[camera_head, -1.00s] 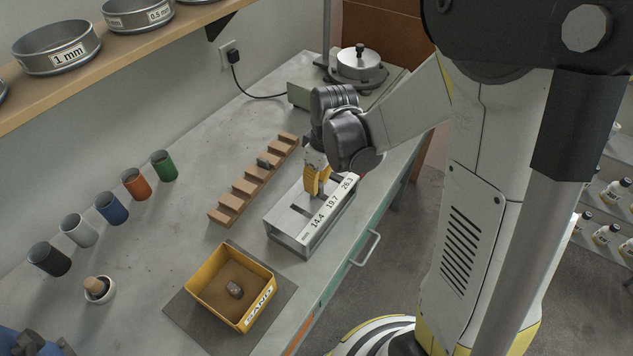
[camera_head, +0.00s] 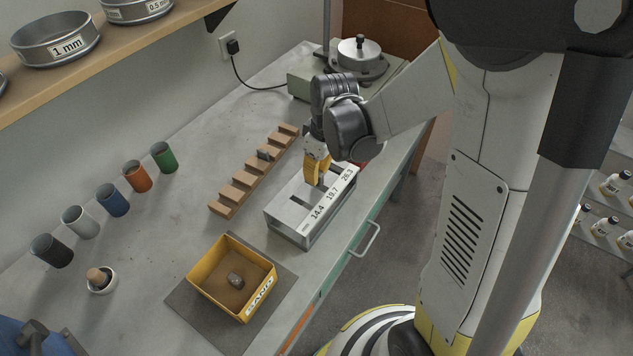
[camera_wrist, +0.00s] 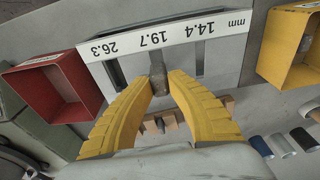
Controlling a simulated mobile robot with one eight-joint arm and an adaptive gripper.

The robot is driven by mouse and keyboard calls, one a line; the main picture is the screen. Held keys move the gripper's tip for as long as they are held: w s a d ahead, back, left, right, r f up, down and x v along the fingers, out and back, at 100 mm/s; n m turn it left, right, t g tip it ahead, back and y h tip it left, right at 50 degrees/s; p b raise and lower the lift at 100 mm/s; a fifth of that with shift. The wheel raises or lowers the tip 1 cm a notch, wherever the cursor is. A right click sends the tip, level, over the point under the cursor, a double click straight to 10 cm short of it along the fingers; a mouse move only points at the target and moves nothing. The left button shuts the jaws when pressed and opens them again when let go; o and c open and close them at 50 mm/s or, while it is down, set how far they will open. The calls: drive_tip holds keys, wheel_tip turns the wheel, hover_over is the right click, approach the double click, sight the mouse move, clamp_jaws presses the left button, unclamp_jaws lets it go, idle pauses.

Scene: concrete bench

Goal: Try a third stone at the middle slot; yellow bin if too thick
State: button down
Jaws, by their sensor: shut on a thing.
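The slotted gauge block (camera_head: 286,222) stands on the bench, marked 14.4, 19.7 and 26.3 mm; its labelled face also shows in the wrist view (camera_wrist: 231,22). My gripper (camera_head: 314,182) is over the block. In the wrist view my gripper (camera_wrist: 160,76) is shut on a grey-brown stone (camera_wrist: 157,76), seen at the middle slot, marked 19.7. I cannot tell how deep the stone sits. The yellow bin (camera_head: 207,297), labelled SAND, stands nearer the camera with one grey stone (camera_head: 235,280) in it; the bin also shows in the wrist view (camera_wrist: 277,50).
A stepped wooden rack (camera_head: 222,209) beside the block holds one stone (camera_head: 265,153). A red bin (camera_wrist: 88,82) stands on the block's other side. Several coloured cups (camera_head: 113,202) and a small bowl (camera_head: 103,287) line the wall side. A scale-like device (camera_head: 355,62) stands at the back.

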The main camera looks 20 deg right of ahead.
drive_tip(key=shift+r+p, duration=2.1)
drive_tip(key=shift+r, duration=0.9)
